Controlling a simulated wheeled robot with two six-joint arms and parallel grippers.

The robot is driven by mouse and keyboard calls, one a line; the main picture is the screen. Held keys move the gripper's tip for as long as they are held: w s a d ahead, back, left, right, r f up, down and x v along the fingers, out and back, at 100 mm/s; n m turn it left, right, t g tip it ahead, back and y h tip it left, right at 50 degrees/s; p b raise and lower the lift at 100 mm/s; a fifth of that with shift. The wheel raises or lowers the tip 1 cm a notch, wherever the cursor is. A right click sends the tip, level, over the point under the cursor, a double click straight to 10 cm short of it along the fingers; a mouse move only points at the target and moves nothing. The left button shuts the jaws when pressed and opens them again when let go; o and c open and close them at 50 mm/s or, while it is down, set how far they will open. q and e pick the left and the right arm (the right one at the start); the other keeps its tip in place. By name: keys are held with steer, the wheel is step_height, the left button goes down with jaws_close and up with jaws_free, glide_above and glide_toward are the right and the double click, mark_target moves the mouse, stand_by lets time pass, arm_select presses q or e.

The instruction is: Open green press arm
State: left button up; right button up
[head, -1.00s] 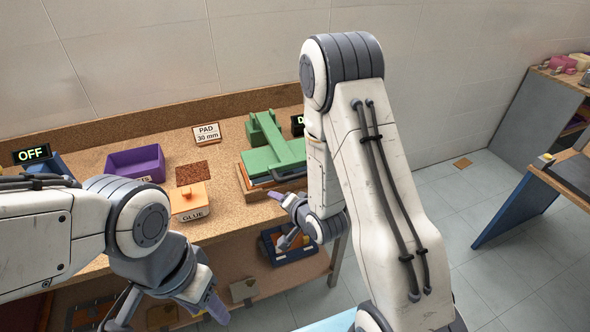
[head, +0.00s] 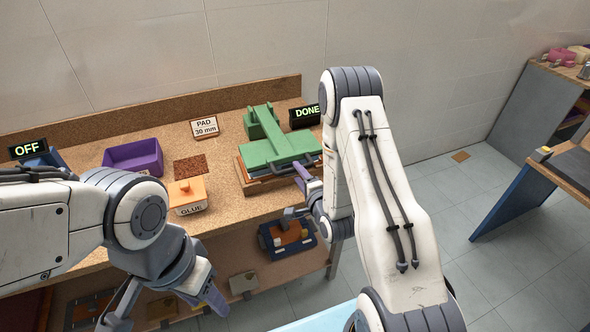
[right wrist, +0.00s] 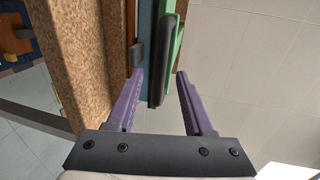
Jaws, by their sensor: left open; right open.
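The green press arm (head: 275,143) lies lowered over the press base at the right end of the bench. A dark handle bar runs along its front edge. My right gripper (head: 306,183) is just in front of that edge, open. In the right wrist view the two purple fingers (right wrist: 160,78) stand apart, and the end of the dark handle (right wrist: 157,95) shows between them. I cannot tell whether they touch it. Part of the green press (right wrist: 178,35) shows beyond. My left gripper (head: 165,308) is open and empty, low in front of the bench.
A DONE display (head: 306,115) stands behind the press, with a PAD 30 mm sign (head: 204,128) to the left. A purple bin (head: 134,155), a brown pad (head: 190,167), an orange-lidded GLUE box (head: 188,197) and an OFF display (head: 28,149) are further left.

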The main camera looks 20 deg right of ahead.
mark_target(295, 170)
steer(key=shift+p+x, duration=0.3)
steer(key=shift+x, duration=1.55)
jaws_close()
